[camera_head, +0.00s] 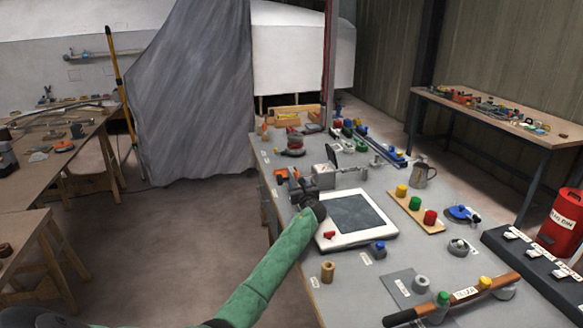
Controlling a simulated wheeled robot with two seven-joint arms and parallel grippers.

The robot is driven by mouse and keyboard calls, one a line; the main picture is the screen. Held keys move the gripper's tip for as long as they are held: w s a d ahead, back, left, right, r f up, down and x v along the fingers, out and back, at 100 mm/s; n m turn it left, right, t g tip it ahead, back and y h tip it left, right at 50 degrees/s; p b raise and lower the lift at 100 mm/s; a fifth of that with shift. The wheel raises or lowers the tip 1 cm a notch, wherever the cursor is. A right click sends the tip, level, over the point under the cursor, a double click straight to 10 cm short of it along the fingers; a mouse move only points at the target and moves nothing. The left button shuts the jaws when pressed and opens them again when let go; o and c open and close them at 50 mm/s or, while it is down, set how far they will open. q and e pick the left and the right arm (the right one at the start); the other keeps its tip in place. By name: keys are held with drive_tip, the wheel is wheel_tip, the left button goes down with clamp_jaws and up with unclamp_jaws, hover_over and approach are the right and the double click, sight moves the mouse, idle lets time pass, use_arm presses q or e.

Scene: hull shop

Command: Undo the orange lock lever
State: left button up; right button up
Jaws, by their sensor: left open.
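My left arm, in a green sleeve, reaches in from the bottom over the left edge of the grey workbench (352,284). My left gripper (300,183) is open, low over the bench edge, left of a white-framed panel. A small orange part (295,173), perhaps the orange lock lever, shows right at the far side of the gripper. The gripper partly hides it, so I cannot tell whether they touch or how the lever is set. An orange-red piece (281,175) shows just left of it. My right gripper is not in view.
The white-framed panel (378,237) lies beside my arm. A grey metal box (324,169) stands beyond the gripper. A board with yellow, green and red knobs (413,206) and a red bin (562,222) are to the right. Open floor lies left of the bench.

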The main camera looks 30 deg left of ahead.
sight(297, 174)
use_arm(q)
drive_tip(key=shift+w+d+r, duration=0.1)
drive_tip(key=shift+w+r, duration=0.2)
drive_tip(key=shift+w, duration=0.35)
drive_tip(key=shift+w+r+m, duration=0.2)
drive_tip(key=shift+w+m, duration=0.1)
drive_tip(key=shift+w+a+r, duration=0.15)
drive_tip(key=shift+w+a, duration=0.1)
drive_tip(key=shift+a, duration=0.2)
drive_tip(key=shift+p+x, duration=0.8)
drive_tip(key=shift+x, duration=2.45)
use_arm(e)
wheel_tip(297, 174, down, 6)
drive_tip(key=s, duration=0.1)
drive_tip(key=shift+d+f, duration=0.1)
use_arm(q)
clamp_jaws()
drive_tip(key=shift+d, duration=0.1)
